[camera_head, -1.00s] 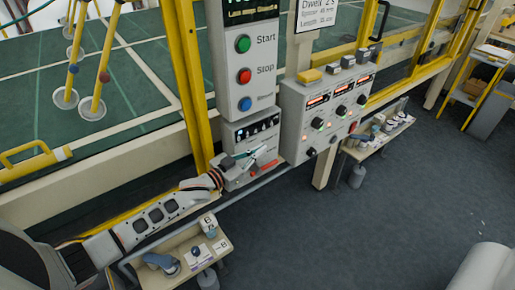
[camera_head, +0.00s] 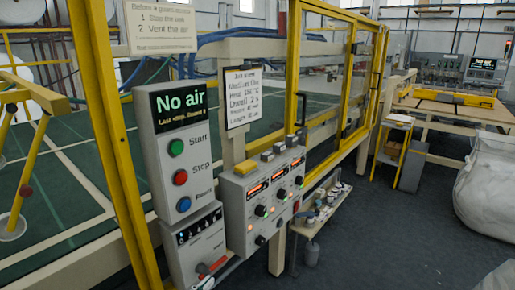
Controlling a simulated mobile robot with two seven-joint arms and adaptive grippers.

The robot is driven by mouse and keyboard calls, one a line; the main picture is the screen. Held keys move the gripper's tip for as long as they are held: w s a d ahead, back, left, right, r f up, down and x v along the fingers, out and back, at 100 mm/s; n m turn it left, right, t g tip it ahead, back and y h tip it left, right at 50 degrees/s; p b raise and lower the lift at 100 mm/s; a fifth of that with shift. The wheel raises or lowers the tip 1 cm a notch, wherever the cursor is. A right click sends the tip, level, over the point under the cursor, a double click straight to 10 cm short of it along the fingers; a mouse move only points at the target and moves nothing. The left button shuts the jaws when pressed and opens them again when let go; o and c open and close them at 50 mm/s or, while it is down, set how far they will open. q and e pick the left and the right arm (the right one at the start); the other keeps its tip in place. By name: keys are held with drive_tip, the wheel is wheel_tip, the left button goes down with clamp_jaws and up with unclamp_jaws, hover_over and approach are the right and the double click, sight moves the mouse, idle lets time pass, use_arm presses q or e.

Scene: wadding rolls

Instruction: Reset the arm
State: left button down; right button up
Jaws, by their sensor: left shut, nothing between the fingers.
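The rest of my left arm is out of the picture. My right gripper is not in view.
A control column (camera_head: 180,150) reads "No air" above green, red and blue buttons. A switch box (camera_head: 200,243) is below it, with a knob panel (camera_head: 264,205) to the right. Yellow posts (camera_head: 112,140) frame the machine. Dark floor (camera_head: 390,240) lies open at right; a big white bag (camera_head: 488,195) stands beyond.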

use_arm(q)
drive_tip(key=s+a+f+g+y, duration=0.1)
drive_tip(key=s+f, duration=0.3)
drive_tip(key=s, duration=0.4)
drive_tip(key=s+a+f+n+g+y, duration=0.1)
drive_tip(key=s+a+f+y, duration=0.1)
drive_tip(key=s+f, duration=0.3)
drive_tip(key=s+a+f+n+g+y, duration=0.1)
drive_tip(key=s+f, duration=0.3)
drive_tip(key=s, duration=0.9)
drive_tip(key=shift+a+f+g+y, duration=0.2)
drive_tip(key=shift+f+g+y, duration=0.25)
drive_tip(key=shift+y, duration=0.25)
